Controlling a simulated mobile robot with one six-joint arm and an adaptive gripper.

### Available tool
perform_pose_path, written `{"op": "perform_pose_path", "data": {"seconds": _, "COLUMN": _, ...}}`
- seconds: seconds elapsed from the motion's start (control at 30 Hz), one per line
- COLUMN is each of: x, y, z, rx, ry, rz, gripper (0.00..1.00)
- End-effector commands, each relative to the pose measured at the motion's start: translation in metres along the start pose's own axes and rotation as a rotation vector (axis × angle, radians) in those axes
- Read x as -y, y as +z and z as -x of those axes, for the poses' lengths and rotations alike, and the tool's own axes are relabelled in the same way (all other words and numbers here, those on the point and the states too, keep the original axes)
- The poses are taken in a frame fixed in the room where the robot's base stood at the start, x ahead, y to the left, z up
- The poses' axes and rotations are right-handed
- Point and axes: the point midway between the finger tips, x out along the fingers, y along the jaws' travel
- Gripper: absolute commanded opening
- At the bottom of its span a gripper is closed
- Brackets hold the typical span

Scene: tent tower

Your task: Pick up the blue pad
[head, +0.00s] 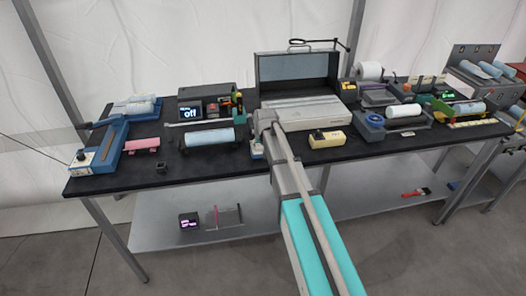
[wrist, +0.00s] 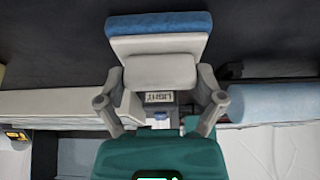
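The blue pad (wrist: 158,23) is at the top middle of the wrist view, a flat blue strip with a pale layer and a grey block (wrist: 160,70) on its near side. My gripper (wrist: 160,74) has one finger at each side of the grey block, close against it with no clear gap. In the head view my gripper (head: 264,124) is low over the middle of the table, by the front of the grey open-lidded case. The small pale and blue pad (head: 257,149) is just below it there. Its underside is hidden.
The black table (head: 200,169) is crowded. A light blue roll (head: 207,139) lies left of my gripper and a cream box (head: 326,139) stands to its right. The open-lidded case (head: 300,110) is behind. The table's front strip is mostly clear; a shelf (head: 350,205) lies below.

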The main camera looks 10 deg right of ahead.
Motion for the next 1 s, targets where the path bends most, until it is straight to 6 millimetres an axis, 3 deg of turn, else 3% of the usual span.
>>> {"op": "perform_pose_path", "data": {"seconds": 0.03, "x": 0.0, "y": 0.0, "z": 0.0, "rx": 0.0, "ry": 0.0, "rz": 0.0, "gripper": 0.65}}
{"op": "perform_pose_path", "data": {"seconds": 0.2, "x": 0.0, "y": 0.0, "z": 0.0, "rx": 0.0, "ry": 0.0, "rz": 0.0, "gripper": 0.33}}
{"op": "perform_pose_path", "data": {"seconds": 0.23, "x": 0.0, "y": 0.0, "z": 0.0, "rx": 0.0, "ry": 0.0, "rz": 0.0, "gripper": 0.3}}
{"op": "perform_pose_path", "data": {"seconds": 0.67, "x": 0.0, "y": -0.002, "z": 0.005, "rx": 0.0, "ry": 0.0, "rz": 0.0, "gripper": 0.3}}
{"op": "perform_pose_path", "data": {"seconds": 1.0, "x": 0.0, "y": -0.011, "z": 0.027, "rx": 0.0, "ry": 0.0, "rz": -0.001, "gripper": 0.3}}
